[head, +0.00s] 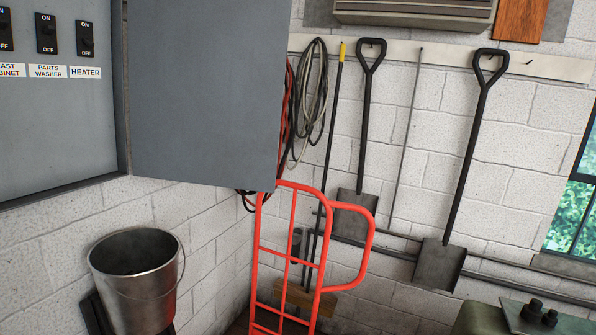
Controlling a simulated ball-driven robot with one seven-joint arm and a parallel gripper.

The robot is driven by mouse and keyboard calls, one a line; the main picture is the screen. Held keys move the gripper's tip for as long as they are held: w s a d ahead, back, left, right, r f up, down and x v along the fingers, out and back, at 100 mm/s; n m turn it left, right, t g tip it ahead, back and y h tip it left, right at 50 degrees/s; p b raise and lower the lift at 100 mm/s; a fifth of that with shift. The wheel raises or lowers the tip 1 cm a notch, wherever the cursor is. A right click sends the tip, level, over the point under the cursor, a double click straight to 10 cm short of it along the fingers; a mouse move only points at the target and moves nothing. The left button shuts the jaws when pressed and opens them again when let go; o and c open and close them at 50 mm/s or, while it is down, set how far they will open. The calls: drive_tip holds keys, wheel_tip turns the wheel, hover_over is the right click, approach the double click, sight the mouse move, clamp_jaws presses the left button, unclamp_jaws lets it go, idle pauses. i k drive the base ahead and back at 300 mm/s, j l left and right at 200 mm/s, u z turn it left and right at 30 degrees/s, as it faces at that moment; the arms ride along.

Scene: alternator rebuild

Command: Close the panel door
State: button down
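The grey panel door (208,90) stands open, swung out to the right of the grey electrical panel (60,130) on the left wall. Its hinge edge is at the panel's right side, and its free edge is to the right, near the hanging cables. The panel's inside face shows several black ON/OFF switches (47,34) with labels such as PARTS WASHER and HEATER. The top of the door and the panel are cut off by the picture edge. My gripper is not in view.
A metal bucket (137,278) is below the panel. A red hand truck (310,255) stands below the door's free edge. Shovels (465,165) and cables (309,95) hang on the back wall. A green object (490,320) is at the lower right.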

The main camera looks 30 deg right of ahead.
sight(206, 78)
drive_tip(key=i+l+z, duration=0.25)
drive_tip(key=z, duration=0.25)
drive_tip(key=i+z, duration=0.45)
drive_tip(key=i, duration=0.55)
drive_tip(key=i+l+u, duration=0.15)
drive_tip(key=i, duration=1)
drive_tip(key=i+l+u, duration=0.15)
drive_tip(key=i, duration=0.4)
drive_tip(key=i+u, duration=0.2)
drive_tip(key=u, duration=0.7)
